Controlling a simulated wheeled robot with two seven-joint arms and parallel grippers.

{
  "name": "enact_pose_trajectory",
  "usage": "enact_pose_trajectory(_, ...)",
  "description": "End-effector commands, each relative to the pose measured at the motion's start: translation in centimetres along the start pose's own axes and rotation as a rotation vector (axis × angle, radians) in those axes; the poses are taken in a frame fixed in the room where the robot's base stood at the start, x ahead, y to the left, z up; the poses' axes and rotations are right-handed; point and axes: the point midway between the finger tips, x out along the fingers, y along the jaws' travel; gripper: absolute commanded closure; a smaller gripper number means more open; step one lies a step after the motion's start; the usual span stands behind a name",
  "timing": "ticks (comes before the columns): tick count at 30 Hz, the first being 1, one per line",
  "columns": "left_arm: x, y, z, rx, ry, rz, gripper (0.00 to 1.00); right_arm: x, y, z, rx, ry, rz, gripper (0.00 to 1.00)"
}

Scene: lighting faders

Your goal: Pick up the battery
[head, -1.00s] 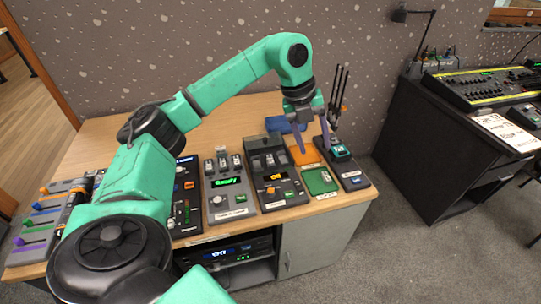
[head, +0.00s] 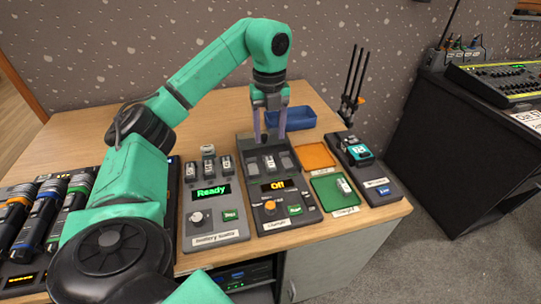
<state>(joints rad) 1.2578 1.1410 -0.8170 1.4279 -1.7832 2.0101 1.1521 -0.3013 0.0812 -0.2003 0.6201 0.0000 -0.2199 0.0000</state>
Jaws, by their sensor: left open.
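Several small grey-and-white batteries show in the head view. One battery (head: 270,163) sits in the middle slot of the charger (head: 287,220), whose screen reads "Off". Another battery (head: 343,186) lies on the green tray (head: 325,194). More stand in the device marked "Ready": a left one (head: 190,169), a middle one (head: 208,152) and a right one (head: 227,163). My left gripper (head: 269,139) points down over the back of the charger, fingers apart and nothing between them. Its fingertips are close to the middle battery; contact cannot be told. My right gripper is out of view.
A blue bin (head: 305,118) stands behind the charger. An orange tray (head: 315,156) lies to its right. Handheld microphones (head: 40,218) lie at the left. The wooden table (head: 85,145) is bare at the back left.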

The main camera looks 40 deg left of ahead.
Motion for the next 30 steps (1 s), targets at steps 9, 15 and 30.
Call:
enact_pose_trajectory(9,5.8,-0.1,-0.1,0.002,0.001,0.002,0.4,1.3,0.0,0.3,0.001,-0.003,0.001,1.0)
enact_pose_trajectory(15,9.3,-0.2,-0.1,0.0,0.001,0.001,0.4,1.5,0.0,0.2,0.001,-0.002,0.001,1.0)
enact_pose_trajectory(30,9.7,-0.2,-0.1,0.002,0.0,-0.001,1.0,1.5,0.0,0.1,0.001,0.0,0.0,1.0)
